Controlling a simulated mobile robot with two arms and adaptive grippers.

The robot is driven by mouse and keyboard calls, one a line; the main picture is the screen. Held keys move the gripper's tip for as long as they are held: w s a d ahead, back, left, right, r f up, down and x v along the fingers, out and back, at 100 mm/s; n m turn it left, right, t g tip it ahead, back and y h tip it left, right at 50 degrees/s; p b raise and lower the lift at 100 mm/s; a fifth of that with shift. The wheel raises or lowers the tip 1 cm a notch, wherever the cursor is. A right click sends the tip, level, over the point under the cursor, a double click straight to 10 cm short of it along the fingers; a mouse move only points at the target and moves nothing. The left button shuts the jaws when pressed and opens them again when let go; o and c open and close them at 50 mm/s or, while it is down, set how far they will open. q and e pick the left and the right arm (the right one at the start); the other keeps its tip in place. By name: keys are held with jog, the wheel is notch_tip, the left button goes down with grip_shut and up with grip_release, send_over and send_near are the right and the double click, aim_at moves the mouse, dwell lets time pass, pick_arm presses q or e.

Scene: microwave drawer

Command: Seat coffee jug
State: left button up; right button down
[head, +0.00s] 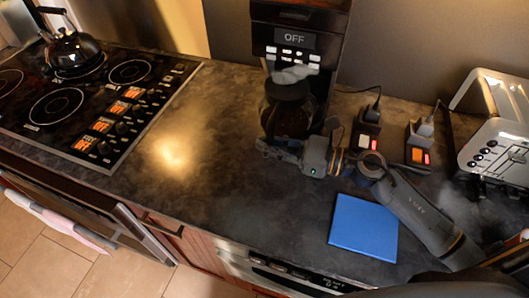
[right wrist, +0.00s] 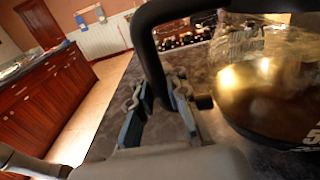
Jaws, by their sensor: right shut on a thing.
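The dark coffee jug (head: 287,112) stands upright at the front of the black coffee maker (head: 298,42), whose display reads OFF. In the right wrist view the glass jug (right wrist: 270,85) fills the right side, with brown coffee inside. My right gripper (head: 278,150) is at the near side of the jug. It is shut on the jug's black handle (right wrist: 150,50), which passes between the fingers in the right wrist view. Whether the jug's base rests on the coffee maker's plate or is raised is hidden. My left gripper is not in view.
A blue square board (head: 363,228) lies near the counter's front edge. Two sockets with plugs (head: 367,128) and a metal toaster (head: 497,140) are at the right. A stove (head: 85,100) with a kettle (head: 75,50) is at the left. The counter (head: 195,150) between is clear.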

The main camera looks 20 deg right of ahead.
jog(key=shift+w+d+b, duration=0.65)
jog(key=shift+w, duration=0.3)
jog(key=shift+w+d+b, duration=0.6)
jog(key=shift+w, duration=0.3)
jog(key=shift+w+d+b, duration=0.5)
jog(key=shift+w+b, duration=0.15)
jog(key=shift+w, duration=0.1)
jog(key=shift+w+d+b, duration=0.5)
jog(key=shift+w+b, duration=0.15)
jog(key=shift+w, duration=0.1)
jog(key=shift+w+d+b, duration=0.5)
jog(key=shift+w+b, duration=0.15)
jog(key=shift+w, duration=0.1)
jog(key=shift+w+d+r+b, duration=0.1)
jog(key=shift+w+d+b, duration=0.4)
jog(key=shift+w, duration=0.15)
jog(key=shift+a+r+b, duration=0.1)
jog(key=shift+b, duration=0.4)
